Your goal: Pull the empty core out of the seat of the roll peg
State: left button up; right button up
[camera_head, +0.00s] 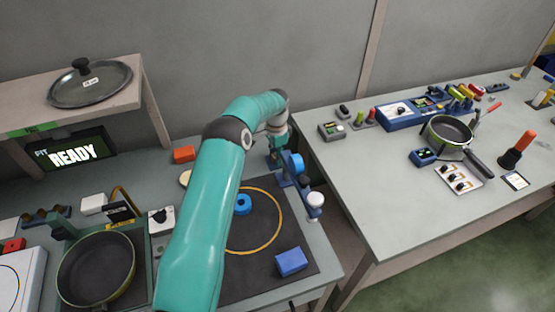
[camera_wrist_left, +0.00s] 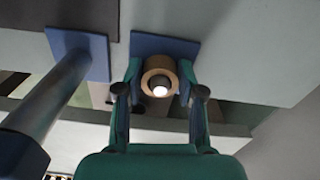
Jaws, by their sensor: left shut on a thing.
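In the wrist view, the empty core (camera_wrist_left: 149,82) is a tan ring seen end-on. The grey, bright-tipped end of the roll peg (camera_wrist_left: 161,88) shows inside its hole. A blue plate (camera_wrist_left: 165,45) stands behind it. My left gripper (camera_wrist_left: 159,80) has one finger on each side of the core and is shut on it. I cannot tell how deep the core sits. In the head view my left gripper (camera_head: 277,138) is at the blue stand by the table's back right; the arm and gripper hide the core there. My right gripper is not in view.
A blue disc (camera_head: 297,164) and a white-topped post (camera_head: 315,200) stand close to the gripper at the table edge. A gap separates this table from the right one.

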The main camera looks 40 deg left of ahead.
pick_arm(q)
jog(key=shift+w+r, duration=0.1)
jog(key=shift+r, duration=0.25)
jog(key=shift+w+r+p, duration=0.1)
jog(key=shift+r+p, duration=0.8)
jog(key=shift+r, duration=0.65)
jog(key=shift+r+p, duration=0.35)
jog(key=shift+r, duration=0.3)
jog(key=shift+r+p, duration=0.85)
jog(key=shift+r, duration=2.9)
jog(key=shift+d, duration=0.1)
